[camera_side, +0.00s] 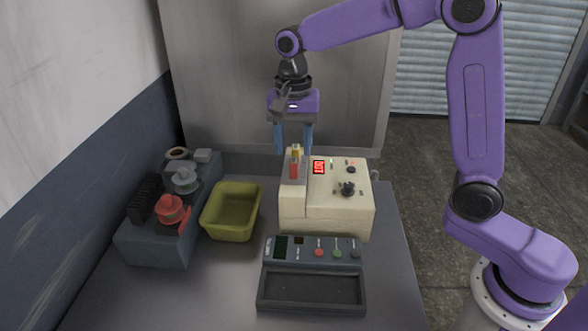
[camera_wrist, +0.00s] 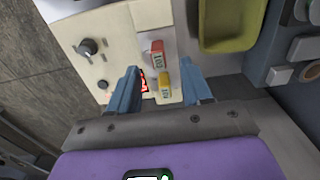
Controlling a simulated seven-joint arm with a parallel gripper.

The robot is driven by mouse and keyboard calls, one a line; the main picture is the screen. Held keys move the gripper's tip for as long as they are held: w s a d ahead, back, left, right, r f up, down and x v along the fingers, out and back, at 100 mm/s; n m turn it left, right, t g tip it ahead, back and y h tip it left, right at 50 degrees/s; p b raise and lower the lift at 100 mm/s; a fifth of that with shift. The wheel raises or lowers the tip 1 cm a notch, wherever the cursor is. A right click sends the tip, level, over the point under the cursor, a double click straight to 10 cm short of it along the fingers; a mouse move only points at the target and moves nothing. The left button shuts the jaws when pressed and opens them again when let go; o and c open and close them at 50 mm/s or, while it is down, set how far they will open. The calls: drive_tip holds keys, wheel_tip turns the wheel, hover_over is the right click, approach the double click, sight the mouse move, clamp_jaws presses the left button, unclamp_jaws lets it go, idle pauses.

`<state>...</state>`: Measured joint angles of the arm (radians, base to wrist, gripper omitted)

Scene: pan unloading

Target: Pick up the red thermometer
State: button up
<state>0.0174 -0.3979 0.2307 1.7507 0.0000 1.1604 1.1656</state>
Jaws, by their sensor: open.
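The red thermometer (camera_side: 294,168) stands upright at the left part of a cream machine (camera_side: 330,213). In the wrist view its red labelled top (camera_wrist: 157,48) shows just beyond a yellow piece (camera_wrist: 165,82). That yellow piece (camera_side: 295,152) stands right behind the red one in the side view. My gripper (camera_side: 292,146) points down over the machine, its two blue fingers apart and empty. In the wrist view my gripper (camera_wrist: 160,68) has the yellow piece between its fingers, with the red top at or slightly past the fingertips. I see no contact with either.
A yellow-green bin (camera_side: 232,213) stands left of the machine. A grey unit with red and grey knobs (camera_side: 160,235) is farther left. A dark tray with buttons (camera_side: 312,290) lies in front. The machine has a knob (camera_side: 347,188) and red display (camera_side: 319,167).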

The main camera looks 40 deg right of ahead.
sight(294, 160)
drive_tip(key=shift+s+f, duration=0.1)
drive_tip(key=shift+f, duration=2.75)
clamp_jaws()
